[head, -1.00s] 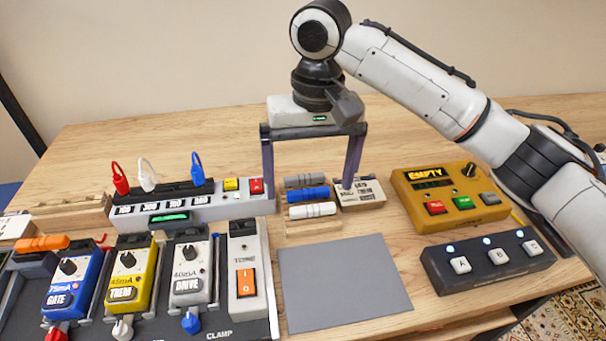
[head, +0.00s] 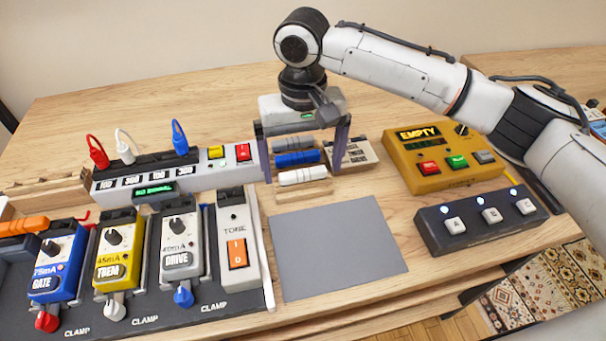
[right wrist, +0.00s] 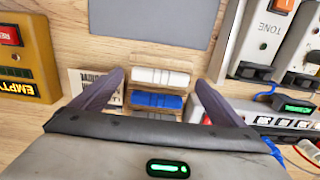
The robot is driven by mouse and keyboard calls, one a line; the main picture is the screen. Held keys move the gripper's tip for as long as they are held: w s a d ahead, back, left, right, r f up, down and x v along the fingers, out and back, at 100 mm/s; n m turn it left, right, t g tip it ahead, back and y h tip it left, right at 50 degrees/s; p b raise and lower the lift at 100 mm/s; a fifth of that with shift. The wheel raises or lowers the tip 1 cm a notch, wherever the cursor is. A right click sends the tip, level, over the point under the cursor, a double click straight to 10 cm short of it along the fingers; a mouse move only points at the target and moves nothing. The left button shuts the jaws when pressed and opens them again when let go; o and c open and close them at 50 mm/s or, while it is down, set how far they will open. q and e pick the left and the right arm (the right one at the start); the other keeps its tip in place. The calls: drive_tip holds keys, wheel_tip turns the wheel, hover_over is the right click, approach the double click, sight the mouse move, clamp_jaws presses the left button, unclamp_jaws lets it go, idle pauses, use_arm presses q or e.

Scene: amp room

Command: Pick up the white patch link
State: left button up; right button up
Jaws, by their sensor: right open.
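The white patch link (head: 302,176) is a short white cylinder lying in the front slot of a small wooden rack (head: 304,190). A blue link (head: 297,158) and a grey link (head: 293,143) lie behind it. In the right wrist view the white link (right wrist: 161,78) lies beyond the blue link (right wrist: 156,100). My right gripper (head: 304,174) is open and empty; its fingers straddle the rack in the head view. In the right wrist view the gripper (right wrist: 160,82) has one finger on each side of the links, apart from them. My left gripper is not in view.
A printed card block (head: 350,153) stands right of the rack, close to a finger. A yellow box reading EMPTY (head: 440,160) and a dark A-B-C switch box (head: 480,220) are at right. A power strip (head: 205,175) and pedals are at left. A grey mat (head: 338,247) lies clear in front.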

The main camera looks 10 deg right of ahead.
drive_tip(key=shift+f, duration=0.1)
drive_tip(key=c, duration=1.9)
